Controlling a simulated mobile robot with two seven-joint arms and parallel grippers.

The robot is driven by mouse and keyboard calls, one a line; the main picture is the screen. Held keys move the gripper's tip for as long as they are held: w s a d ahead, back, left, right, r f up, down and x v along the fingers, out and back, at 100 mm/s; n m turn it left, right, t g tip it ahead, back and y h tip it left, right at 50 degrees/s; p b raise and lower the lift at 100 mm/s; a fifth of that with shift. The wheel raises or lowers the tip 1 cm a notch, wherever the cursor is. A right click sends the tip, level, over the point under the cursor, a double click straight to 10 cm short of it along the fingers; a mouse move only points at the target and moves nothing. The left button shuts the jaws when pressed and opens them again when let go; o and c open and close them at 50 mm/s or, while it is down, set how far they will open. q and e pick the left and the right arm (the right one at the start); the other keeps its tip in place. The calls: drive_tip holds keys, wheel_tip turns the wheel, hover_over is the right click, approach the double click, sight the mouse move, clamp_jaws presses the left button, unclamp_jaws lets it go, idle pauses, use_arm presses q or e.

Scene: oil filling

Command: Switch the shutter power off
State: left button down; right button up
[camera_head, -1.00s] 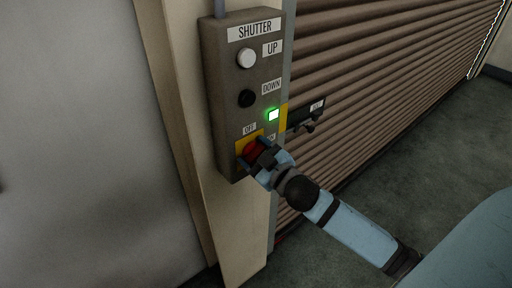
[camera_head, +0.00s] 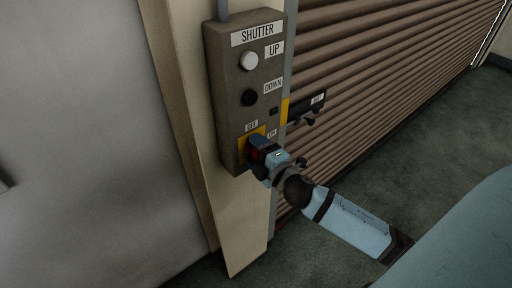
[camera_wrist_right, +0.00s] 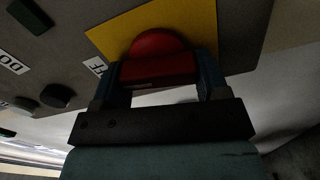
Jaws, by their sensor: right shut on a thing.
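The grey shutter control box (camera_head: 228,98) is fixed to a cream post. It has a white UP button (camera_head: 249,61), a black DOWN button (camera_head: 249,97) and a small indicator lamp (camera_head: 273,111), which is dark. Below them a red rotary power switch (camera_head: 254,152) sits on a yellow plate with OFF and ON labels. My right gripper (camera_head: 259,149) is shut on the switch's red handle. In the right wrist view the red switch (camera_wrist_right: 160,60) is between the two blue fingers, in front of the yellow plate (camera_wrist_right: 203,20). My left gripper is not in view.
The brown slatted shutter (camera_head: 375,70) is down to the right of the box. A black latch labelled on its plate (camera_head: 306,108) is mounted on the shutter near the box. A plain grey wall is at left. The dark floor is clear at right.

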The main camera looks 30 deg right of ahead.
drive_tip(key=shift+f+n, duration=0.1)
drive_tip(key=shift+n, duration=0.9)
drive_tip(key=o, duration=0.9)
drive_tip(key=shift+o, duration=0.2)
drive_tip(key=s+d+b, duration=0.1)
drive_tip(key=s+b, duration=0.2)
drive_tip(key=s, duration=1)
drive_tip(key=shift+s, duration=0.4)
